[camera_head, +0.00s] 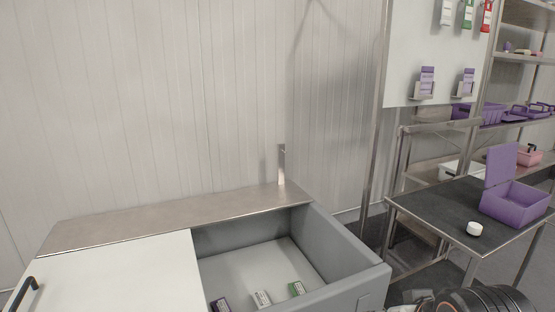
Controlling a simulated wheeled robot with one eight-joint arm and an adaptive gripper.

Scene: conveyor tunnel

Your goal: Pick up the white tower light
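A slim upright post (282,166), pale at its lower part and greyer at the top, stands on the metal ledge near its right end, against the wall. It looks like the tower light, but it is small and its details cannot be made out. My gripper's fingers do not show. Only a dark rounded part of my arm shows at the bottom right edge, well apart from the post.
A metal ledge (150,222) runs behind a grey bin (340,262) holding several small boxes. A white lid (120,275) with a black handle covers its left side. At right, a dark table (430,208) holds an open purple box (514,205) and a white round piece (474,229).

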